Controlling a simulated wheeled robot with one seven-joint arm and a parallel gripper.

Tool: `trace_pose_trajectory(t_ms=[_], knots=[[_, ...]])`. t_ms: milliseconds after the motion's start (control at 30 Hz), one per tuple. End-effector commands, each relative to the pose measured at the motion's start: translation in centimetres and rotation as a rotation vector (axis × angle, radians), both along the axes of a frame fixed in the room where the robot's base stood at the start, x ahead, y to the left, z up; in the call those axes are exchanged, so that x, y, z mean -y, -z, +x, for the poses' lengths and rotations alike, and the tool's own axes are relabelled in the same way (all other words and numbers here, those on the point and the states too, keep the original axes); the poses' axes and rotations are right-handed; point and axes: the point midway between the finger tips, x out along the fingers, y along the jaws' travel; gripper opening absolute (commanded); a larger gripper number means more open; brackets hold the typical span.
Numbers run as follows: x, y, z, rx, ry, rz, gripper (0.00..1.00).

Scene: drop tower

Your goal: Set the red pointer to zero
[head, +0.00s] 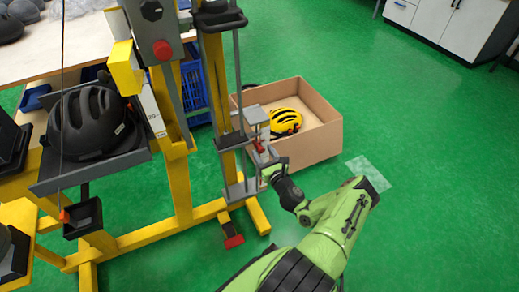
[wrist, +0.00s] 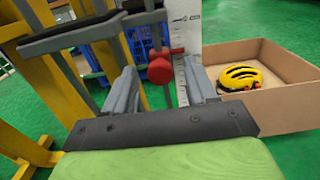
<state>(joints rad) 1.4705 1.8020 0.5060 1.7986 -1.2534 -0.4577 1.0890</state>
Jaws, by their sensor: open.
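The red pointer shows in the wrist view as a round red knob (wrist: 161,71) with a thin red tip lying against a white scale (wrist: 187,32). The scale's numbers are too small to read. In the head view the red pointer (head: 259,146) is small and partly hidden by my gripper (head: 265,160). In the wrist view my gripper (wrist: 160,80) is open, with one grey finger to the left of the knob and one to the right. The knob appears between the fingers, with gaps on both sides. I cannot tell how deep it sits between them.
A dark crossbar (wrist: 90,33) runs just above the fingers. A cardboard box (head: 320,137) with a yellow helmet (head: 285,121) stands close to the right of the tower. A black helmet (head: 92,122) sits on a grey tray at left. Green floor is free at right.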

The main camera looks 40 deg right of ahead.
Motion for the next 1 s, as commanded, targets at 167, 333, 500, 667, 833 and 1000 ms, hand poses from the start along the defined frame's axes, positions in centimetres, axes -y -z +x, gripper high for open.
trace_pose_trajectory(t_ms=[167,333,500,667,833,1000], knots=[[0.0,0.0,0.0,0.0,0.0,0.0,0.43],[0.0,0.0,0.0,-0.001,-0.001,0.0,0.17],[0.0,0.0,0.0,0.0,-0.001,0.0,0.0],[0.0,0.0,0.0,0.0,-0.001,0.0,0.0],[0.0,-1.6,0.0,0.0,-0.001,0.001,0.0],[0.0,-4.0,0.0,-0.001,-0.001,0.0,0.0]])
